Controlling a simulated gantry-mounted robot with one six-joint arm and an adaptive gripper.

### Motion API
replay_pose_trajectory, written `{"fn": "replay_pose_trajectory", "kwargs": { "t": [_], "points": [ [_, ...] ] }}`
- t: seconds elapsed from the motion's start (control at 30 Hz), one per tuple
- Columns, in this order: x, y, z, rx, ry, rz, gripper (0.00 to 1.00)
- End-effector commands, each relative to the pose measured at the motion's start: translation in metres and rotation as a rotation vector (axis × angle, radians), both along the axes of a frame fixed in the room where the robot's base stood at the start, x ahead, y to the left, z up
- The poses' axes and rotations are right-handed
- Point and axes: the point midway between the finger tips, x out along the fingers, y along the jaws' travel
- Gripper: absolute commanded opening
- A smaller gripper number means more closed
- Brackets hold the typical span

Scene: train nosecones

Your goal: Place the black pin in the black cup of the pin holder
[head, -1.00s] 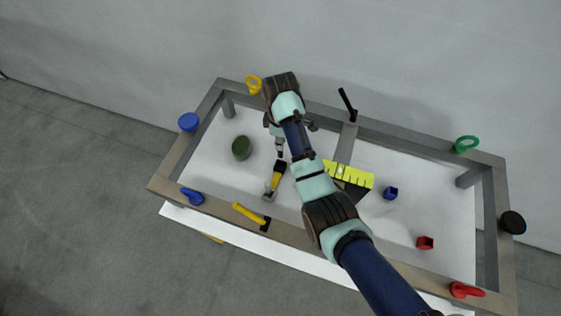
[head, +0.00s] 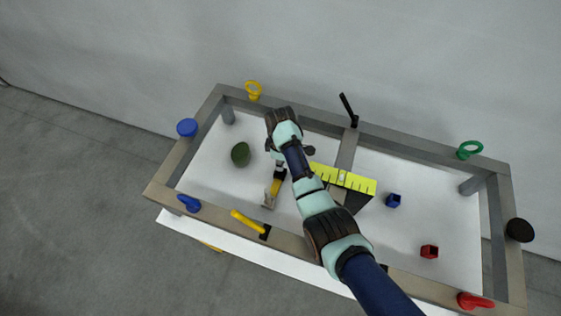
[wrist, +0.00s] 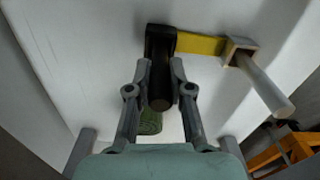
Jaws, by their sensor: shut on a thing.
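The pin holder is a yellow bar (wrist: 203,45) with a black cup (wrist: 158,38) at one end and a pale square cup (wrist: 241,46) at the other. A pale pin (wrist: 268,88) stands in the pale cup. My gripper (wrist: 160,72) is shut on the black pin (wrist: 160,92), one finger on each side. The pin lines up with the black cup, and its far end meets or enters the cup; how deep it sits cannot be told. In the head view the yellow bar (head: 277,187) shows below my gripper (head: 279,168), which hides the black cup and pin.
A green round object (head: 240,154) lies left of my gripper. A grey frame (head: 400,140) surrounds the white table, with coloured handles and knobs along it. A yellow ruled block (head: 343,179), a blue piece (head: 393,200) and a red piece (head: 429,251) lie to the right.

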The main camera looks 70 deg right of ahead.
Motion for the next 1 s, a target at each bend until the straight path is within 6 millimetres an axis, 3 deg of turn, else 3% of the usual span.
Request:
{"fn": "replay_pose_trajectory", "kwargs": {
  "t": [0.03, 0.07, 0.2, 0.57, 1.0],
  "points": [
    [0.000, 0.000, -0.002, 0.000, 0.000, 0.000, 0.00],
    [0.000, 0.000, -0.002, 0.001, 0.001, 0.000, 0.23],
    [0.000, 0.000, -0.002, 0.001, 0.001, 0.000, 0.45],
    [0.000, 0.000, 0.006, -0.001, 0.000, 0.000, 0.45],
    [0.001, -0.001, 0.105, -0.002, -0.001, 0.000, 0.45]
  ]
}}
